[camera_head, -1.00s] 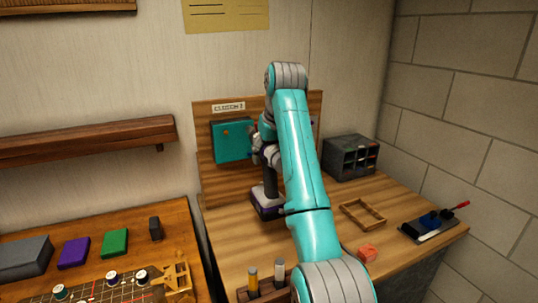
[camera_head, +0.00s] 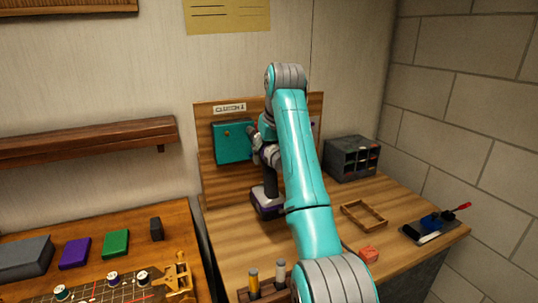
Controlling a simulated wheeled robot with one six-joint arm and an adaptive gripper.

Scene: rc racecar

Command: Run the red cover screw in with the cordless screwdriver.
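The cordless screwdriver (camera_head: 270,188) is upright, with a dark handle and a purple and grey battery base. Its base is at or just above the bench top; I cannot tell which. My gripper (camera_head: 270,156) is around its upper part and appears shut on it, partly hidden behind my teal arm. The tool's nose points toward the teal cover box (camera_head: 232,148) on the upright wooden panel, close to the box's right side. A small brass-coloured dot shows on the box's face. I cannot make out the red cover screw; the tool and gripper hide the box's right edge.
A dark drawer organiser (camera_head: 352,157) stands at the back right of the bench. A holder with two upright items stands at the front. Another table (camera_head: 190,225) is at left.

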